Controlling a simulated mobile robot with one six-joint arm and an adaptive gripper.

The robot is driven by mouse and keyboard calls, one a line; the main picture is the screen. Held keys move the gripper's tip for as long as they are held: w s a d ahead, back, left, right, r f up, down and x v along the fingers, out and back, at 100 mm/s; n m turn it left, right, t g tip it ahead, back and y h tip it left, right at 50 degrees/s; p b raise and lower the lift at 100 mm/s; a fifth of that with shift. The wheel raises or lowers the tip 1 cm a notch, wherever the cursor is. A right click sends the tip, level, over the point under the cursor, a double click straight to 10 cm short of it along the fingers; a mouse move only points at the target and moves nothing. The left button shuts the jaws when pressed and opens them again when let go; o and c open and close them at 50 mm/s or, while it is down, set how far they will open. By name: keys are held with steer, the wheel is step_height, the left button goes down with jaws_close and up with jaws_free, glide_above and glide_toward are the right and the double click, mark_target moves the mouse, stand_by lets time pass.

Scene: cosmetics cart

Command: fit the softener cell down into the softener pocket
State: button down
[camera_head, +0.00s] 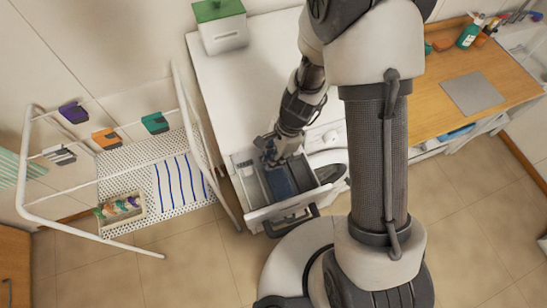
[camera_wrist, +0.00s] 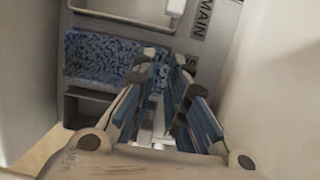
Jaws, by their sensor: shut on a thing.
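The drawer (camera_head: 262,214) of the white machine is pulled out, with grey compartments side by side. My gripper (camera_head: 272,150) reaches down into it from above. A blue block, which looks like the softener cell (camera_head: 281,183), is at the fingertips, inside the drawer's outline. In the wrist view the cell is a blue speckled block (camera_wrist: 103,60) at the tips of my gripper (camera_wrist: 166,66), which is shut on it. The fingers hide its right part. Which compartment is the softener pocket, and how deep the cell sits, I cannot tell.
A "MAIN" label (camera_wrist: 201,18) shows on the drawer, with a partly hidden label below it. A dark empty space (camera_wrist: 86,106) lies beside the cell. A round door (camera_head: 330,170) is right of the drawer. A drying rack (camera_head: 100,170) stands left. A green-lidded box (camera_head: 221,27) sits on top.

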steer(key=shift+s, duration=0.1)
steer(key=shift+f, duration=0.15)
steer(key=c, duration=1.9)
jaws_free()
